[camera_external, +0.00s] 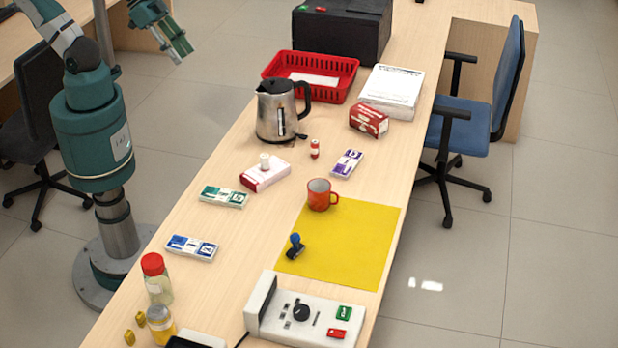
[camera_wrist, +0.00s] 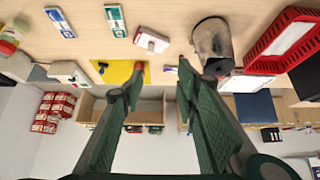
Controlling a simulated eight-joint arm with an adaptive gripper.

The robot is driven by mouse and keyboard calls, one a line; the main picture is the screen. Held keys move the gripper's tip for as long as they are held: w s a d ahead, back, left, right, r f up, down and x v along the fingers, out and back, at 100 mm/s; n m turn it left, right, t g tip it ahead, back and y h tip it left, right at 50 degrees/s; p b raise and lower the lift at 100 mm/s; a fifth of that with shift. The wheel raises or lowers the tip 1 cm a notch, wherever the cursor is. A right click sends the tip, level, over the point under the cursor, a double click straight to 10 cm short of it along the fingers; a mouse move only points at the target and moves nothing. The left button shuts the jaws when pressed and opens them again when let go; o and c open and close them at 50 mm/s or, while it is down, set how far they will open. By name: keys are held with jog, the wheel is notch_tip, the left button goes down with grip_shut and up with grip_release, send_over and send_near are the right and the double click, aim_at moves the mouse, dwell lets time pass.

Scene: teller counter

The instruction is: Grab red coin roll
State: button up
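The red coin roll (camera_external: 315,149) is a small upright red cylinder with a white band. It stands on the counter just in front of the kettle, left of the purple banknote bundle (camera_external: 346,163). I cannot make the roll out in the wrist view. My gripper (camera_external: 180,46) is high at the upper left in the external view, off the counter's left side and well away from the roll. In the wrist view its two green fingers (camera_wrist: 158,80) are spread apart with nothing between them.
A steel kettle (camera_external: 277,112) stands close behind the roll. A white-and-red box (camera_external: 265,174) with a white roll on top is to the left. A red mug (camera_external: 320,195) is in front, a red box (camera_external: 368,119) behind right, and a red basket (camera_external: 345,66) farther back.

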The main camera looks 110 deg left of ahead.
jog(key=shift+o, duration=0.3)
jog(key=n+g+b, duration=0.5)
jog(key=n+g, duration=0.2)
jog(key=n, duration=1.2)
send_over(314, 141)
jog(key=f, duration=2.7)
jog(key=shift+s+d+f, duration=0.15)
jog(key=shift+d+f, duration=0.1)
jog(key=shift+f, duration=0.15)
jog(key=shift+w+a+f, duration=0.15)
jog(key=shift+w+f, duration=0.1)
jog(key=shift+f, duration=0.45)
jog(key=shift+f+b, duration=0.35)
jog(key=shift+f, duration=0.9)
